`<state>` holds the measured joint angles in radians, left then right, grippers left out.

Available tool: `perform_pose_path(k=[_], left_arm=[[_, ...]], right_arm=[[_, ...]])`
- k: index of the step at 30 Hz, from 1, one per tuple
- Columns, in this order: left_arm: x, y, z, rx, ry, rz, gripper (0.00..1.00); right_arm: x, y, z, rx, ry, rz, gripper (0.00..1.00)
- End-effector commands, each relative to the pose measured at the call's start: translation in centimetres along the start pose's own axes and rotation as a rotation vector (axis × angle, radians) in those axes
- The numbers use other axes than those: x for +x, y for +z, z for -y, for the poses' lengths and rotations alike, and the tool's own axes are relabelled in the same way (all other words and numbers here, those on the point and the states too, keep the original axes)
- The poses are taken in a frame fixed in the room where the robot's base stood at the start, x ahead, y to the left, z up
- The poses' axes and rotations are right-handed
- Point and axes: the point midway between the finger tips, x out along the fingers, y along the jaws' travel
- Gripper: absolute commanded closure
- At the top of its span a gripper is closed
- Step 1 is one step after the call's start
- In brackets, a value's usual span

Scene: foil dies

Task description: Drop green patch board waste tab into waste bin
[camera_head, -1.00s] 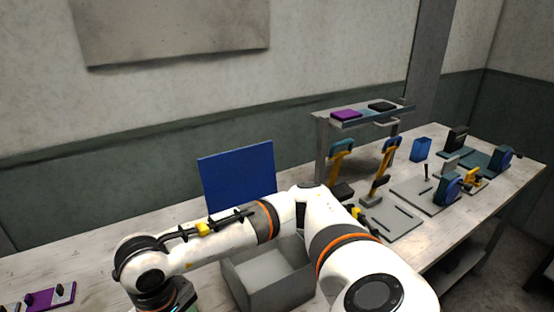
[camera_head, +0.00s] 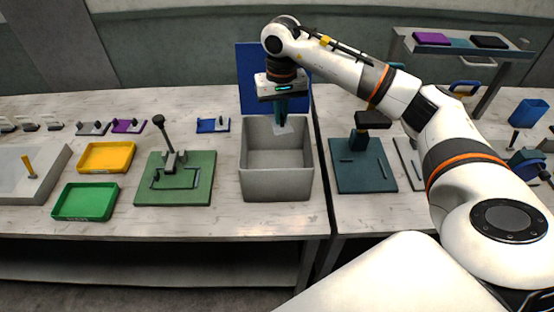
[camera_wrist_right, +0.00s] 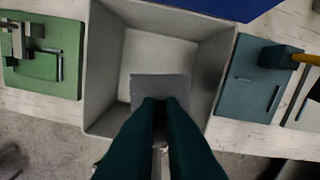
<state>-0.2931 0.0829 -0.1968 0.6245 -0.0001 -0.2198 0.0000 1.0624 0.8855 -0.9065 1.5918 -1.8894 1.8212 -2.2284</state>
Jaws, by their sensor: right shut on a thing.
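The waste bin (camera_head: 276,187) is an open grey box near the middle of the table. The waste tab (camera_head: 284,128) is a small light-grey flat piece between the fingers of my right gripper (camera_head: 282,112). In the right wrist view, the gripper (camera_wrist_right: 163,106) is shut on the tab (camera_wrist_right: 160,86), above the bin (camera_wrist_right: 101,65). The bin's visible floor looks empty. The green patch board (camera_head: 202,190) lies left of the bin with a dark lever tool standing on it. My left gripper does not show.
A blue panel (camera_head: 247,75) stands behind the bin. A dark teal board (camera_head: 361,178) lies right of it. Yellow (camera_head: 106,157) and green (camera_head: 86,201) trays lie to the left. A shelf (camera_head: 455,49) stands at the back right.

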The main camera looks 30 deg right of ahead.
Motion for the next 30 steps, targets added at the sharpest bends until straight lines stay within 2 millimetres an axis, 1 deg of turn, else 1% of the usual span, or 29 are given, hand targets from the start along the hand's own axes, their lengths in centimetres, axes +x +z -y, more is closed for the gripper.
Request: perform_pose_path(k=[5, 16, 20, 27, 28, 30], left_arm=[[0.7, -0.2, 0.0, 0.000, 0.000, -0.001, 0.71], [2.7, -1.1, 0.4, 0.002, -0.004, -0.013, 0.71], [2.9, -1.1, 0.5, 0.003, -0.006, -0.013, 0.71], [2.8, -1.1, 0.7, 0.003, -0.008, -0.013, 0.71], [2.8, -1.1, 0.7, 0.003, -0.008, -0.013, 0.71], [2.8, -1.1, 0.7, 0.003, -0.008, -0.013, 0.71]], right_arm=[[1.3, 0.0, 0.1, 0.000, 0.000, -0.003, 1.00], [5.4, 0.0, 0.0, 0.000, 0.001, -0.002, 1.00], [6.0, 0.0, 0.0, 0.000, 0.000, -0.001, 1.00], [5.9, 0.0, 0.0, 0.000, 0.000, 0.000, 1.00], [5.9, 0.0, 0.0, 0.000, 0.000, 0.000, 0.87], [5.9, 0.0, 0.0, 0.000, 0.000, 0.000, 0.76]])
